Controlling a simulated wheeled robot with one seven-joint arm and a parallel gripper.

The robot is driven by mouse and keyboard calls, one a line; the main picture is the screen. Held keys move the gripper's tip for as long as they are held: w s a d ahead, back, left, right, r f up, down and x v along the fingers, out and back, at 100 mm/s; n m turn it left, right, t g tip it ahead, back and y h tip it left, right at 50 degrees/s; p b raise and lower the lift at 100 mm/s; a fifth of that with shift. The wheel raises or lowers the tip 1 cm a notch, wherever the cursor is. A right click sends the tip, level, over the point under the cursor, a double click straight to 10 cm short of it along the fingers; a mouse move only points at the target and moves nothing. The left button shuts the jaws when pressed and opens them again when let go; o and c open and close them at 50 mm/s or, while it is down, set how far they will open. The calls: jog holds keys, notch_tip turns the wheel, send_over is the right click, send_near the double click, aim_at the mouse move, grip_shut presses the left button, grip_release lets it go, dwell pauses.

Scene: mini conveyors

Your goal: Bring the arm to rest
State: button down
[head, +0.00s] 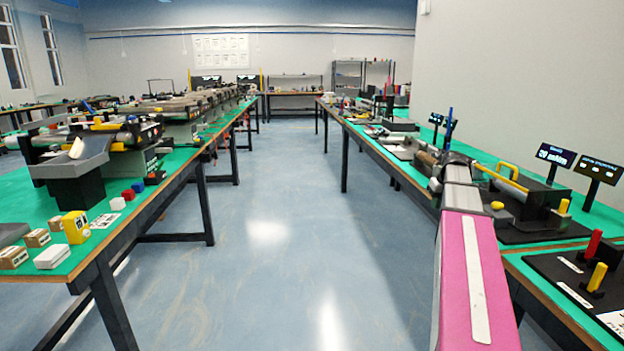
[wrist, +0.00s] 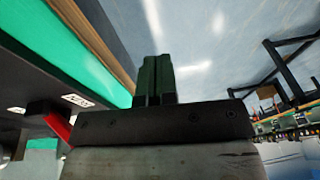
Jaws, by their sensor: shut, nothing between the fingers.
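My arm, with a pink and white link, reaches forward along the right-hand table in the head view. My gripper (wrist: 156,80) shows in the wrist view as two dark green fingers side by side, closed together with nothing between them. The wrist picture is tilted, with a green table edge to the left of the fingers and the blue floor above them. In the head view the fingers cannot be made out at the far end of the arm.
The right table (head: 545,252) holds a device with a yellow handle (head: 508,182), small displays (head: 555,155) and a board with red and yellow levers (head: 597,277). The left table (head: 27,205) holds a grey tray (head: 85,158), a yellow box (head: 76,227) and small blocks. The aisle floor between is clear.

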jog(key=s+a+f+g, duration=0.1)
jog(key=s+a+f, duration=1)
jog(key=a+f, duration=0.2)
jog(key=s+a+f+m+g+h, duration=0.1)
jog(key=s+a+f, duration=1)
jog(key=a+f, duration=0.3)
jog(key=shift+a+h, duration=0.3)
jog(key=shift+a, duration=0.05)
jog(key=shift+f, duration=0.1)
